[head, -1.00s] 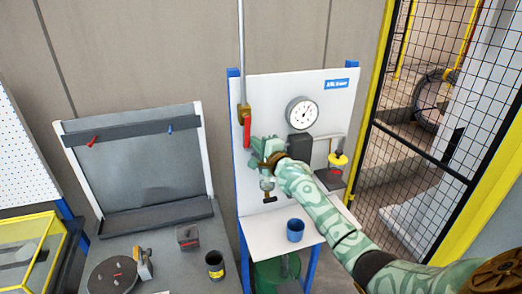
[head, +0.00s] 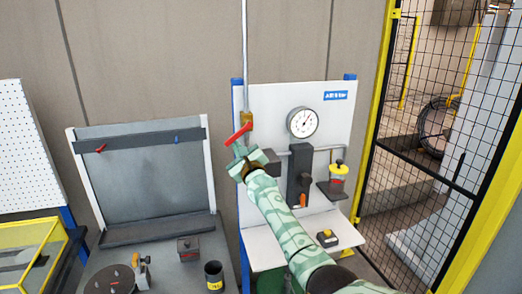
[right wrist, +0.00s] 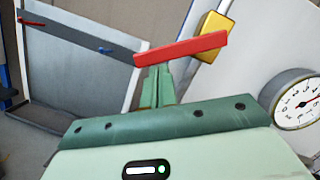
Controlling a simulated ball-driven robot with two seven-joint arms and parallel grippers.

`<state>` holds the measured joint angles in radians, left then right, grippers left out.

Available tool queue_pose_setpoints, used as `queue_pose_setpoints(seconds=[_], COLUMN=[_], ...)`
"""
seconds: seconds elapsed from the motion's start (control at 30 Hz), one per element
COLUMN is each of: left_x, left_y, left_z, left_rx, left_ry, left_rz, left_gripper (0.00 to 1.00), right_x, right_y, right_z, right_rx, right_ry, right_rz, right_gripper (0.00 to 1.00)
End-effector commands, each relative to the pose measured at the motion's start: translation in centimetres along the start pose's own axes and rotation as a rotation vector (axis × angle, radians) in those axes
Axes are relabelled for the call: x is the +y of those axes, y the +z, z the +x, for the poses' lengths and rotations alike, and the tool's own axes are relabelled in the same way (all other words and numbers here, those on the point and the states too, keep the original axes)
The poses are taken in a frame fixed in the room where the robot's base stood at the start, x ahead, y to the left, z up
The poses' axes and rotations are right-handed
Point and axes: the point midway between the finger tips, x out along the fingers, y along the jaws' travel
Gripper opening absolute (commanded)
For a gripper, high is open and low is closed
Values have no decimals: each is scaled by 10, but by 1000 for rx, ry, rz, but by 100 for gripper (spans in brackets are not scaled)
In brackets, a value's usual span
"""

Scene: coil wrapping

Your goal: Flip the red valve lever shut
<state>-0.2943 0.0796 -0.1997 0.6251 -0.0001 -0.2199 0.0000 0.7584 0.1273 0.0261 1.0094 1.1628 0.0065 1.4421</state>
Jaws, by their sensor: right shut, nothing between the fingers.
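The red valve lever (head: 238,134) is on a brass-yellow valve body (head: 247,117) on the vertical pipe at the panel's left edge. The lever lies across the pipe, slanting down to the left. My right gripper (head: 240,150) is just below the lever, shut and empty. In the right wrist view the lever (right wrist: 182,48) runs crosswise past the tips of the shut fingers (right wrist: 157,80), close to or touching them. The valve body (right wrist: 214,36) shows behind the lever's right part. My left gripper is not in view.
The white panel carries a round gauge (head: 302,122) and a dark block (head: 299,170) with an orange tip. A red and yellow part (head: 338,172) sits to the right. A yellow-button box (head: 327,238) stands on the shelf. A grey bench with a dark cup (head: 213,275) is at left.

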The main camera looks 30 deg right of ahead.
Motion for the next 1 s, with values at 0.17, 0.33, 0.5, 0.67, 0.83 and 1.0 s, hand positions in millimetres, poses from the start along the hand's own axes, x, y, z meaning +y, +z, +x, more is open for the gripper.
queue_pose_setpoints(seconds=[0.17,0.33,0.5,0.67,0.83,1.0], left_x=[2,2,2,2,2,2], left_y=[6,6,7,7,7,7], left_z=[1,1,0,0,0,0], left_rx=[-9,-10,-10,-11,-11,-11], left_ry=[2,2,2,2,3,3], left_rz=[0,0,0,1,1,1], left_gripper=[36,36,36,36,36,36], right_x=[5,6,6,5,4,3], right_y=[13,24,33,40,45,47], right_z=[3,6,8,10,11,12], right_rx=[-1,-1,-1,-1,-1,-1], right_ry=[-41,-78,-109,-132,-147,-155], right_rz=[166,313,437,527,587,618], right_gripper=[0,0,0,0,0,0])
